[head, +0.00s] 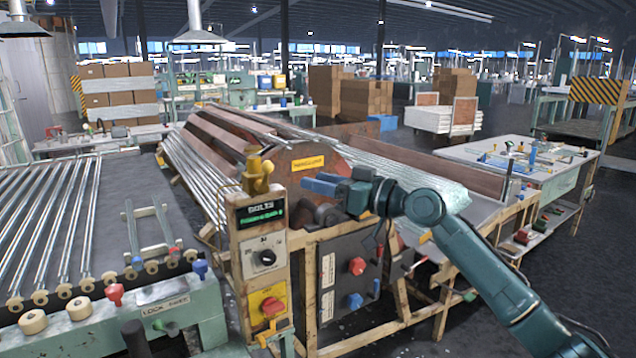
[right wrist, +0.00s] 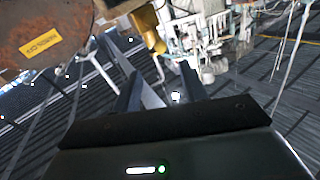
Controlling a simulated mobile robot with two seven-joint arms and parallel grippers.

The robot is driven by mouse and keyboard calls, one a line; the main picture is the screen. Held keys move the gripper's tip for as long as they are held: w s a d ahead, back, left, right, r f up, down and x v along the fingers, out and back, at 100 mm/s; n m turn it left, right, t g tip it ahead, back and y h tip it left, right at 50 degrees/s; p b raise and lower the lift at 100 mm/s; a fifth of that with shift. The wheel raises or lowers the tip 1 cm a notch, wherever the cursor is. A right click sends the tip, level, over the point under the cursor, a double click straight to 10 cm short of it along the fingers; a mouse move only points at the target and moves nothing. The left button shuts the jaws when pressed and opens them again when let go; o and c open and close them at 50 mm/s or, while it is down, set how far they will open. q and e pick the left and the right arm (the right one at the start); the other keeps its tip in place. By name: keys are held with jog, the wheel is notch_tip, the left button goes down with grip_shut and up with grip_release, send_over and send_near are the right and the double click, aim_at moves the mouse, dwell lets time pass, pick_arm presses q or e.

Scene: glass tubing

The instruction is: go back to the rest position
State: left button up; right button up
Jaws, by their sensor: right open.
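My right arm (head: 470,260) comes in from the lower right in the head view. My right gripper (head: 322,184) points left in front of the rusty drum-shaped machine end (head: 345,170). In the right wrist view the two fingers of my right gripper (right wrist: 158,82) stand apart with nothing between them. My left gripper does not show in either view.
A control post (head: 262,255) with a green display stands just left of my right gripper. Glass tubes lie on the roller table (head: 60,215) at left. A worktable (head: 520,155) with small parts stands at right. Dark open floor (head: 600,250) lies beyond.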

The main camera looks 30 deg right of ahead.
jog(key=s+a+f+m+g+h+p, duration=0.1)
jog(key=s+a+f, duration=0.25)
jog(key=f, duration=0.85)
jog(key=s+a+f+g+h, duration=0.2)
jog(key=a+f, duration=0.3)
jog(key=f, duration=0.7)
jog(key=s+a+f+g+h+p, duration=0.1)
jog(key=s+a+f, duration=0.3)
jog(key=s+f, duration=0.4)
jog(key=s+a+f+g+h+p, duration=0.1)
jog(key=s+a+f, duration=0.3)
jog(key=s+f, duration=0.4)
jog(key=s+h, duration=0.1)
jog(key=s, duration=0.6)
jog(key=shift+a+m, duration=0.35)
jog(key=shift+m, duration=0.05)
